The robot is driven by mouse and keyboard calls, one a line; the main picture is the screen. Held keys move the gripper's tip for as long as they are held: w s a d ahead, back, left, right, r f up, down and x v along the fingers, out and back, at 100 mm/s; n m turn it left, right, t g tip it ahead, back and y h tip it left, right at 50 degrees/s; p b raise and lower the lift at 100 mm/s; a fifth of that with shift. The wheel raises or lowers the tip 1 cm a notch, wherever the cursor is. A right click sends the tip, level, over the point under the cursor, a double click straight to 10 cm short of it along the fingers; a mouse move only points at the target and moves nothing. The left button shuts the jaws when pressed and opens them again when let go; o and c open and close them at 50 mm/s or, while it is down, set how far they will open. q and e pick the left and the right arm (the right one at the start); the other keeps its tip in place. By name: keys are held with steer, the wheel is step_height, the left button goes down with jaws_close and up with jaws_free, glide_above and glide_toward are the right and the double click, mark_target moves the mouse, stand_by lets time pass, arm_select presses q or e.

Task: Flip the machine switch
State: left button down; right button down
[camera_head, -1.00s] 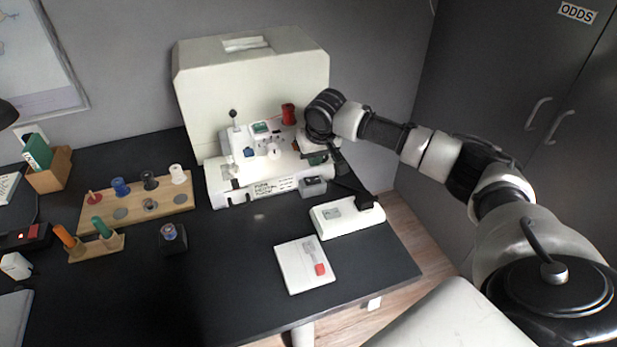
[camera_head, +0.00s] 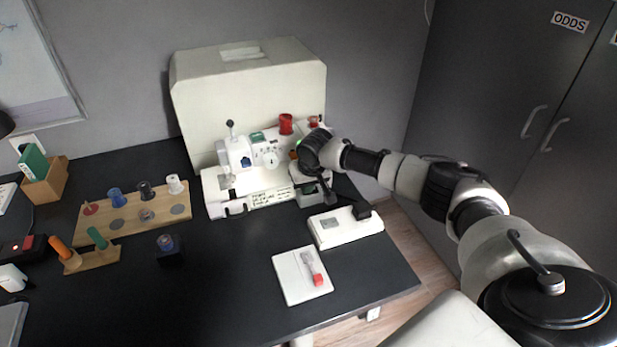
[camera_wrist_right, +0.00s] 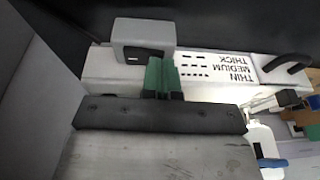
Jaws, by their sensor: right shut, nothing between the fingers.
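The white machine (camera_head: 238,203) stands on the black desk in front of a cream cover. A grey box (camera_head: 307,196) sits at its front right corner. In the right wrist view the grey box (camera_wrist_right: 143,33) has a small dark patch on its near face. I cannot make out the switch's position. My right gripper (camera_wrist_right: 161,72) is shut and empty, its green fingertips close against the box's near edge; contact is unclear. In the head view my right gripper (camera_head: 312,170) is at the machine's right end, mostly hidden by its own wrist. My left gripper is not in view.
A white pedal-like unit (camera_head: 345,228) and a white pad with a red-tipped piece (camera_head: 292,283) lie in front. A wooden spool rack (camera_head: 130,214) stands left. The cream cover (camera_head: 250,90) blocks the back.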

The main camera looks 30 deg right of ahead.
steer(key=shift+w+f, duration=0.15)
steer(key=shift+f, duration=0.35)
steer(key=shift+a+f+p, duration=0.1)
steer(key=shift+p, duration=0.25)
steer(key=shift+d+r+p, duration=0.3)
steer(key=shift+d+p, duration=0.2)
steer(key=shift+d, duration=0.25)
